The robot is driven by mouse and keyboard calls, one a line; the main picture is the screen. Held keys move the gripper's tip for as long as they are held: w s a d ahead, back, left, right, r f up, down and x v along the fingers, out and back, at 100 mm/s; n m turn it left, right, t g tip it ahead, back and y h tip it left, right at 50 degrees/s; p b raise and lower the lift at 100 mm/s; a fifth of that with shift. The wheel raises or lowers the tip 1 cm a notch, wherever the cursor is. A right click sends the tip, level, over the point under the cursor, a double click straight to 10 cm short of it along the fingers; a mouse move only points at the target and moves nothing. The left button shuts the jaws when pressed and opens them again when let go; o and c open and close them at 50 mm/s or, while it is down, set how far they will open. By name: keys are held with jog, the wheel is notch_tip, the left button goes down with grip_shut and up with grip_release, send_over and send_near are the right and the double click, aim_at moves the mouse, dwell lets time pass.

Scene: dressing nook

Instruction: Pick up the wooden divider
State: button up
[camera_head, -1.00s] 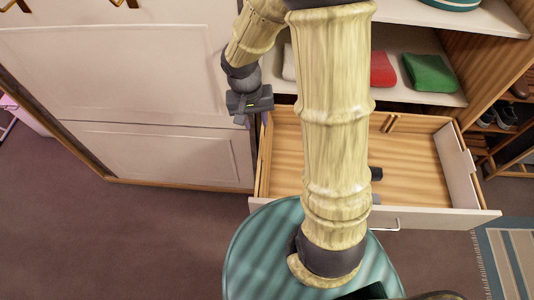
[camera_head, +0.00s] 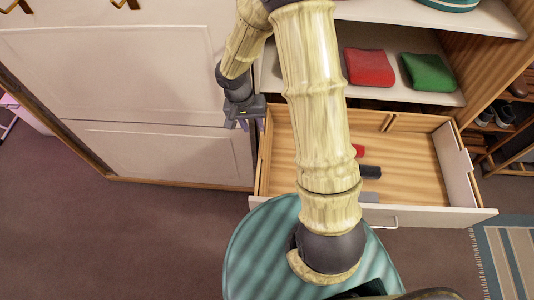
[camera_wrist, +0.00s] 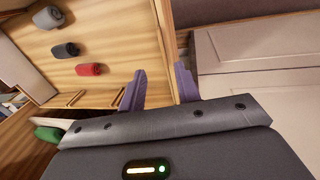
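My gripper (camera_head: 244,124) is in front of the white cabinet panel, just left of the open drawer (camera_head: 440,122). In the wrist view its two purple fingers (camera_wrist: 158,88) are apart, with nothing held between them. The drawer's pale side edge (camera_wrist: 165,45) shows beyond the gap between the fingers. I cannot pick out a loose wooden divider with certainty. Two short wooden strips (camera_head: 388,122) stand at the drawer's back wall; they also show in the wrist view (camera_wrist: 75,98). My arm hides part of the drawer.
In the drawer lie a red roll (camera_wrist: 90,70), a dark roll (camera_wrist: 65,50) and a grey roll (camera_wrist: 48,17). Folded red (camera_head: 369,67) and green (camera_head: 429,72) cloths lie on the shelf above.

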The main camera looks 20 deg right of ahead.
send_over(262, 147)
jog(key=a, duration=0.1)
jog(key=x, duration=0.2)
jog(key=a+x, duration=0.1)
jog(key=x, duration=0.3)
jog(key=shift+w+a+f, duration=0.15)
jog(key=shift+a+f, duration=0.05)
jog(key=shift+f, duration=0.3)
jog(key=shift+p, duration=0.3)
jog(key=x, duration=0.1)
jog(key=p+x, duration=0.1)
jog(key=x, duration=0.3)
jog(key=shift+w, duration=0.35)
jog(key=shift+s+f, duration=0.1)
jog(key=shift+f, duration=0.05)
grip_shut()
